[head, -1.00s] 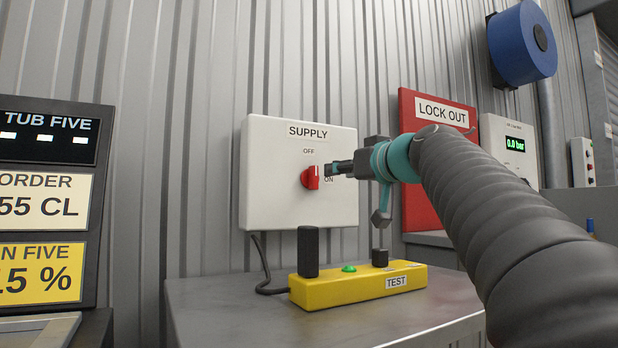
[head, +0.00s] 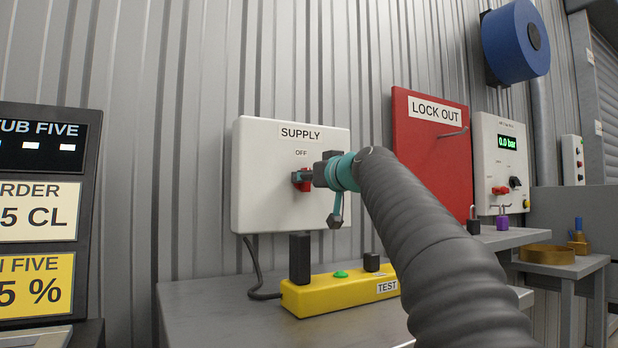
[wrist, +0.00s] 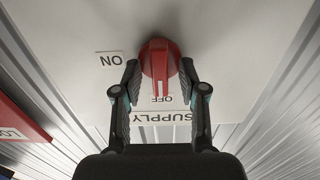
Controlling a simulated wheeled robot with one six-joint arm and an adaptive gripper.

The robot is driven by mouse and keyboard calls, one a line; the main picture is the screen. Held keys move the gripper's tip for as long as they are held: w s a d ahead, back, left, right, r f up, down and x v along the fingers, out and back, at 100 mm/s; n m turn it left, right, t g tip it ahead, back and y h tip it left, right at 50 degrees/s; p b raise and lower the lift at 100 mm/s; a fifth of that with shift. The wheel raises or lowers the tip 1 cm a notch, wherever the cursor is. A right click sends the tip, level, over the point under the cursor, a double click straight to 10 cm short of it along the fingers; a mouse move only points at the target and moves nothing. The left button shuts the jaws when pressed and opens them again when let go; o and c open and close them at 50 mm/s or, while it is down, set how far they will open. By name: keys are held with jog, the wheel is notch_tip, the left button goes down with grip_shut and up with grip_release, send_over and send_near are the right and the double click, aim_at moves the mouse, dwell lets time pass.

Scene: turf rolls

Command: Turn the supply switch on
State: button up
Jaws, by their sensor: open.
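The white supply box (head: 262,200) hangs on the corrugated wall, with SUPPLY and OFF labels in the head view. Its red switch knob (head: 306,185) is mostly hidden behind my gripper (head: 302,178). In the wrist view the red knob (wrist: 160,62) sits between the two fingertips of my gripper (wrist: 161,88), its raised handle lined up with the OFF label (wrist: 166,98). The ON label (wrist: 111,60) is to the left of the knob there. The fingers are open, one on each side of the handle; whether they touch it I cannot tell.
A yellow TEST block (head: 345,290) stands on the grey bench (head: 225,320) below the box. A red LOCK OUT board (head: 430,150) and a gauge panel (head: 500,165) are to the right. A dark display stand (head: 90,225) is at the left.

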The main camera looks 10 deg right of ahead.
grip_shut()
jog(key=shift+m, duration=0.3)
jog(key=m+p, duration=0.2)
jog(key=m, duration=0.3)
jog(key=m+p, duration=0.1)
jog(key=m, duration=0.5)
jog(key=m+p, duration=0.2)
jog(key=m, duration=0.4)
jog(key=shift+d+f+p, duration=0.15)
jog(key=shift+d+p, duration=0.1)
jog(key=shift+p, duration=0.05)
jog(key=shift+m, duration=0.3)
grip_release()
jog(key=shift+w+f, duration=0.1)
